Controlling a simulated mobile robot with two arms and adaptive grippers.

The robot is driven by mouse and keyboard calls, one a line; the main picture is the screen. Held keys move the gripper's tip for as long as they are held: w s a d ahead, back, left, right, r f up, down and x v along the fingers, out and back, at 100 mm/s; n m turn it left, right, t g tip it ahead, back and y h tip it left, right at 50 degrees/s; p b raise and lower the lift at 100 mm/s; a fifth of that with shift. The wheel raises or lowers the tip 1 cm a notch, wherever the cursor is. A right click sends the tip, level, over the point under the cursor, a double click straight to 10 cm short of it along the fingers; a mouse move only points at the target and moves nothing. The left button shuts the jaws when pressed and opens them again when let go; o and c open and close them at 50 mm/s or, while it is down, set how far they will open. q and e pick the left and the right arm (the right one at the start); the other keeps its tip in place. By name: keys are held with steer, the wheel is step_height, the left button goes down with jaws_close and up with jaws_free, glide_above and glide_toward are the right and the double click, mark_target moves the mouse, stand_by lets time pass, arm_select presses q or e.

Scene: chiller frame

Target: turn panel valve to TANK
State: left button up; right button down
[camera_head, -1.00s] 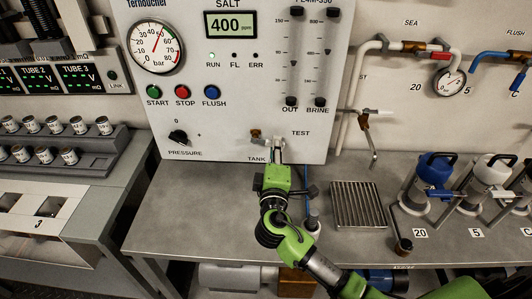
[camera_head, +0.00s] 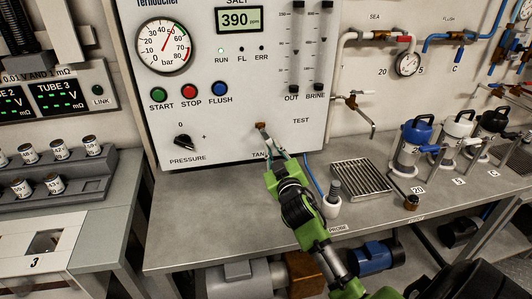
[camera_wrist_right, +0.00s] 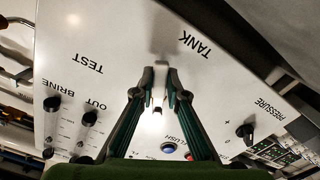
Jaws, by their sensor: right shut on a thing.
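The panel valve (camera_head: 261,126) is a small brassy fitting with a pale lever on the white panel's lower part. The TEST label (camera_head: 301,120) is right of it, the TANK label (camera_head: 258,155) below it. My right gripper (camera_head: 277,150) is shut on the lever, which slants down and right from the fitting; the fingers hide part of it and the end of the TANK label. In the right wrist view the fingertips (camera_wrist_right: 157,82) close around a pale piece, with TANK (camera_wrist_right: 195,45) and TEST (camera_wrist_right: 87,62) on either side. My left gripper is not in view.
The pressure knob (camera_head: 183,142) and coloured buttons are left on the panel (camera_head: 225,120). A probe in a white cup (camera_head: 331,207) stands right of my arm, with a drain grate (camera_head: 361,178) beyond. The bench (camera_head: 215,205) is clear left of my arm.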

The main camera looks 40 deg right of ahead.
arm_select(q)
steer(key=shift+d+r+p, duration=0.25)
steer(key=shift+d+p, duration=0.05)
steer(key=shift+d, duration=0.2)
arm_select(e)
steer(key=shift+w+a+f+m, duration=0.15)
steer(key=shift+a+m, duration=0.35)
steer(key=shift+m, duration=0.55)
steer(key=shift+w+a+f+m, duration=0.1)
steer(key=shift+w+a+m, duration=0.25)
steer(key=shift+m, duration=0.75)
steer(key=shift+w+a+f+m, duration=0.1)
steer(key=shift+a+m, duration=0.5)
steer(key=shift+m, duration=0.45)
steer(key=shift+a, duration=0.1)
steer(key=c, duration=2)
jaws_free()
steer(key=shift+w+a, duration=0.1)
steer(key=shift+a, duration=0.05)
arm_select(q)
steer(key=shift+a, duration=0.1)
arm_select(e)
steer(key=v, duration=0.7)
steer(key=shift+s, duration=0.25)
